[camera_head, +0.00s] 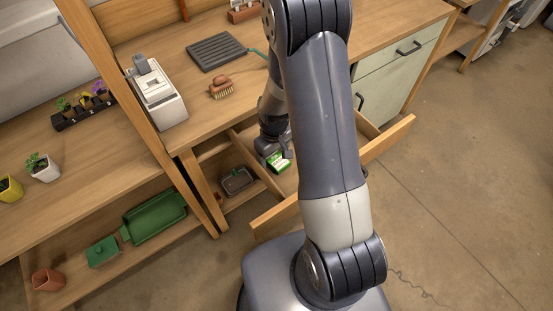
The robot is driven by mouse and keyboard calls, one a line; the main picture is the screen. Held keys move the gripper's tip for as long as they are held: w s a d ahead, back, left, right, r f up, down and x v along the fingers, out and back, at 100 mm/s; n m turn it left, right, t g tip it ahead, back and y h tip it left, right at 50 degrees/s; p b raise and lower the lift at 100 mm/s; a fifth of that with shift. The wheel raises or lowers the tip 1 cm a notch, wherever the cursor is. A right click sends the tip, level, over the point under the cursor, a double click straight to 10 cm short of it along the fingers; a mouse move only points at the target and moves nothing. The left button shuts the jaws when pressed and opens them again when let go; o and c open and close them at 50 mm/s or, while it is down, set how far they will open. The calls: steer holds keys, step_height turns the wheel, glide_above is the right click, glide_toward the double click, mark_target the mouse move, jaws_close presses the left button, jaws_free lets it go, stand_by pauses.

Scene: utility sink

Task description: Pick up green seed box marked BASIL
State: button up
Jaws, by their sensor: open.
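A small green and white box (279,162) lies in the open wooden drawer, toward its left side. Any lettering on it is too small to read. My gripper (272,153) is down inside the drawer, right at the box, with its open jaws close around or just above it. I cannot tell whether the fingers touch it. My arm hides the middle and right of the drawer.
The open drawer (275,216) juts out from the wooden bench. On the bench are a grey dispenser (160,95), a brush (221,88) and a dark slatted mat (215,52). A wooden post (128,95) stands left. Green trays (153,218) sit on the lower shelf.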

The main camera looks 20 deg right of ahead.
steer(key=shift+f, duration=0.15)
steer(key=shift+c, duration=0.4)
steer(key=c, duration=1)
steer(key=shift+o, duration=0.2)
